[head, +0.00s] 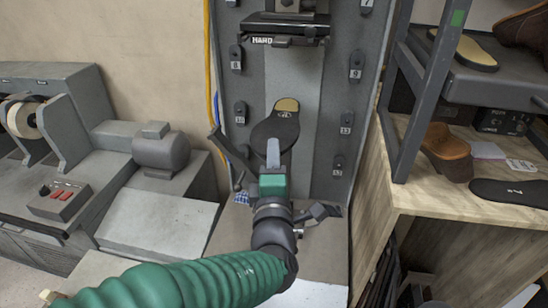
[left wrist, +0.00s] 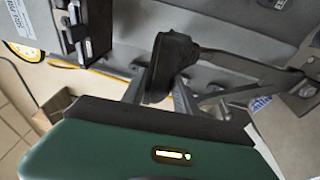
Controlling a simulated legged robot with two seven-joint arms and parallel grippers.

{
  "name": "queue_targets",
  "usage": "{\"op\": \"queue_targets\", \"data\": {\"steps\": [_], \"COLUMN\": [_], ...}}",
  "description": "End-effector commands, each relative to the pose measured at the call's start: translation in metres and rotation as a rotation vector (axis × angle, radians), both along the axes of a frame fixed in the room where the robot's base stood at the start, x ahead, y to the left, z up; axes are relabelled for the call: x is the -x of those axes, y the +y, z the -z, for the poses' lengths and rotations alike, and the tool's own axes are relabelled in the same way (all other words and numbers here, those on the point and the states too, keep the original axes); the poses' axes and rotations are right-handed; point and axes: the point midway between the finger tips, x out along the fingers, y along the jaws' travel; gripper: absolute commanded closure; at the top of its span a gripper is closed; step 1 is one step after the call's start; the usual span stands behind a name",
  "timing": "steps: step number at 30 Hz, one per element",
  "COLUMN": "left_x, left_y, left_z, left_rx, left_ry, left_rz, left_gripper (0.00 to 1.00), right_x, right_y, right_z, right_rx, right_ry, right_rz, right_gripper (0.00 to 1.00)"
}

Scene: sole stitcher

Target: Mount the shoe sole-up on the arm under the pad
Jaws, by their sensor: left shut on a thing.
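The shoe (head: 275,127) is dark with a tan patch at its far end. It is sole-up in front of the grey machine, below the black pad (head: 285,27) with the HARD label. My left gripper (head: 273,150) is shut on the near end of the shoe. In the left wrist view the dark shoe end (left wrist: 172,62) sits between the two fingers (left wrist: 160,92), and the pad block (left wrist: 90,30) is at upper left. The supporting arm is hidden or not clear behind the shoe; I cannot tell whether they touch. My right gripper is out of view.
Dark side levers (head: 318,212) stick out on both sides of the machine's lower part. A wooden bench (head: 440,195) with a brown shoe (head: 447,150) and a loose sole (head: 512,193) stands right. A grey motor unit (head: 161,152) stands left. Numbered knobs line the machine panel.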

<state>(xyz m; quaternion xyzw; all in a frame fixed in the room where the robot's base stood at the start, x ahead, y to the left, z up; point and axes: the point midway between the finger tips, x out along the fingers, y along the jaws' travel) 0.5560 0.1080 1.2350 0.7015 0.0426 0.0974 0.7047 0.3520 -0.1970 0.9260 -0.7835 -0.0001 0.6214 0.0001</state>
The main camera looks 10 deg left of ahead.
Motion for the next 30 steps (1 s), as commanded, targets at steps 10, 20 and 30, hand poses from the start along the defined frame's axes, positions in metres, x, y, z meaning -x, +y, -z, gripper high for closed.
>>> {"op": "queue_targets", "data": {"steps": [10,20,30], "left_x": [0.0002,0.0002,0.0002], "left_y": [0.0,0.0001,-0.0001], "left_z": [-0.0008,0.0007,0.001], "left_rx": [0.0,0.0,0.0], "left_ry": [-0.003,-0.003,-0.003], "left_rz": [0.0,0.0,0.0], "left_gripper": [1.0,1.0,0.42], "right_x": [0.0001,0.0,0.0], "right_y": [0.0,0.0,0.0], "right_z": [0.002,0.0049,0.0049], "right_rx": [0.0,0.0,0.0], "right_ry": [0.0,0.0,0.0], "right_rz": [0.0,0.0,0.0], "right_gripper": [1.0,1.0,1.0]}}
